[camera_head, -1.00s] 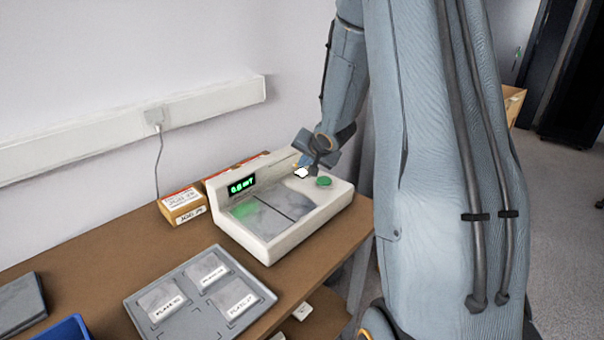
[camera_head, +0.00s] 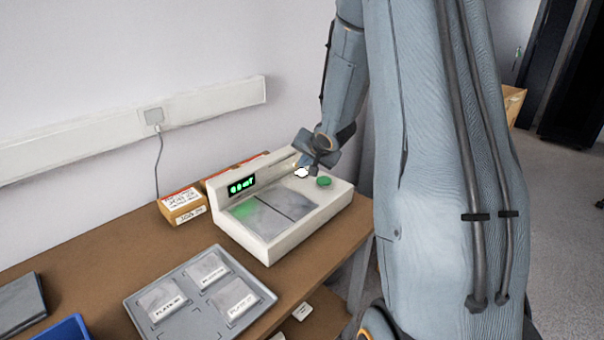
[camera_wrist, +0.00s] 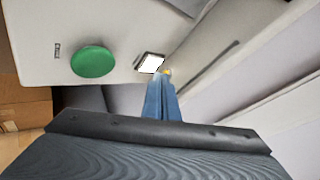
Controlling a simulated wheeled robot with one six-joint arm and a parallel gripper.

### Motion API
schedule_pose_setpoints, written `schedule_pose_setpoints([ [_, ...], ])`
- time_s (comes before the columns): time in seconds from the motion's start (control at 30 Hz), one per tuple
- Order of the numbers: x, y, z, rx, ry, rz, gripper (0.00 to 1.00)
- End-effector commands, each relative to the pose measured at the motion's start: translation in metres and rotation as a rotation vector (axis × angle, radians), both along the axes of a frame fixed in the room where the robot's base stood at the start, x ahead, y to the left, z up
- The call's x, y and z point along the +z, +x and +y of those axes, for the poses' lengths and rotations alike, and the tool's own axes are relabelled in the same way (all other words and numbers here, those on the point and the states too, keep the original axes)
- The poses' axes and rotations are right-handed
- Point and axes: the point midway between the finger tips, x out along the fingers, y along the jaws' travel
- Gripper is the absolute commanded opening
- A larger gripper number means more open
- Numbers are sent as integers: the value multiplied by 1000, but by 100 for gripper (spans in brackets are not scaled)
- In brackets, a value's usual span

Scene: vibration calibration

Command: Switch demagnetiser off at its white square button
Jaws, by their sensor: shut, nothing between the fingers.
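The white button also shows in the head view (camera_head: 301,173), and so does the green one (camera_head: 324,181). My gripper (camera_wrist: 164,76) is shut and empty. Its fingertips are right at the lower right edge of the white button; I cannot tell whether they touch it.
A grey tray (camera_head: 190,325) with several labelled plates lies in front of the demagnetiser. Small labelled boxes (camera_head: 183,206) stand behind it against the wall. A blue bin (camera_head: 62,330) and a dark flat object (camera_head: 20,303) are at the left.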

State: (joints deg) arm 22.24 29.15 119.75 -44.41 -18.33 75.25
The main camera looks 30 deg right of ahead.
Motion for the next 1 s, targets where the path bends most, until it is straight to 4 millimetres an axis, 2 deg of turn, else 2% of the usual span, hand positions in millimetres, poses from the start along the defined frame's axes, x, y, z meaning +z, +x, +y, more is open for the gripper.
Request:
schedule_pose_setpoints([
  [0.3,-8,0,0,0,0,1,0],
  [1.0,-12,0,0,0,1,1,0],
])
